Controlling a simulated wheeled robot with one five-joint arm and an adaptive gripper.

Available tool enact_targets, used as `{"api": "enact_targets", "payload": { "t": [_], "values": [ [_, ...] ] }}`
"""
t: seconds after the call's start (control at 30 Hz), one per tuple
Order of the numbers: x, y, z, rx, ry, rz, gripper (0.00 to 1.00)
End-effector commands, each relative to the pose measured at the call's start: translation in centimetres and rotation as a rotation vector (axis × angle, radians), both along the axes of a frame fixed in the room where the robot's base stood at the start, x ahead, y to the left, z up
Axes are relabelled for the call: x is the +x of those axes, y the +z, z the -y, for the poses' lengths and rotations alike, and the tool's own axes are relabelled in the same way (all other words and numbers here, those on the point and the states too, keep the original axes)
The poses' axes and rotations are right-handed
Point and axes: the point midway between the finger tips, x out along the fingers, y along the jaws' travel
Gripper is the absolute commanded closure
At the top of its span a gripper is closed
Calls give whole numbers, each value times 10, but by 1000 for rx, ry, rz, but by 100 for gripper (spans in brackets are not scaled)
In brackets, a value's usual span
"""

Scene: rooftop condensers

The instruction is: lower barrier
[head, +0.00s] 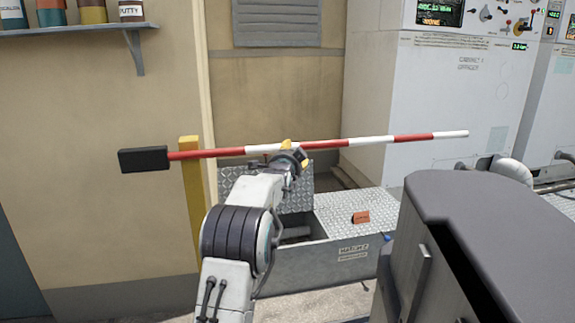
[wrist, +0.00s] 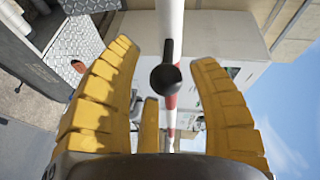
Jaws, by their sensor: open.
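The barrier arm (head: 365,141) is a red and white striped pole, close to level and slightly higher at its right end. A black block (head: 143,159) sits on its left end, by a yellow post (head: 192,205). My gripper (head: 294,152) is at the middle of the pole and hides part of it. In the wrist view, its yellow fingers (wrist: 165,56) are spread open. A black ball knob (wrist: 165,79) shows between them, with the pole (wrist: 172,22) behind it. I cannot tell whether a finger touches the knob.
A metal box with a tread-plate top (head: 340,205) stands below the pole, with an orange tag (head: 361,217) on it. White control cabinets (head: 450,100) stand at the back right. A shelf (head: 75,30) with several cans is at the upper left.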

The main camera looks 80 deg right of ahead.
Motion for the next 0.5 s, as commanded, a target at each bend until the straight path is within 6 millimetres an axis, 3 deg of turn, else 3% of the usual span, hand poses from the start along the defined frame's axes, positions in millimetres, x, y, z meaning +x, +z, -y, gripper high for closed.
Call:
{"api": "enact_targets", "payload": {
  "t": [0.5],
  "values": [
    [4,7,-60,1,0,0,46]
  ]
}}
